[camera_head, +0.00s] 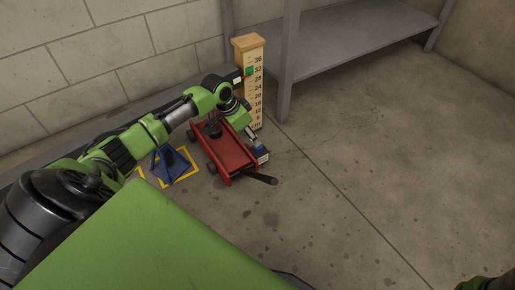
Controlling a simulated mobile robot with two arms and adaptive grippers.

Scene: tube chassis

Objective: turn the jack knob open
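A red floor jack (226,153) with dark wheels sits on the concrete floor near the wall. A black handle (262,178) sticks out from its near end, to the lower right. A dark round part (212,129) stands on its far end. I cannot make out clearly which part is the knob. My green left arm reaches over the far end of the jack and bends down along its right side. My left gripper (259,150) is small and low beside the jack's right edge; its fingers are unclear, and I cannot tell whether it touches the jack. My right gripper is out of view.
A wooden height gauge (250,80) with numbers and a green marker stands behind the jack. A blue stand (170,164) sits on a yellow-outlined floor square to the left. A grey metal shelf (350,40) is at the back. The floor to the right is clear.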

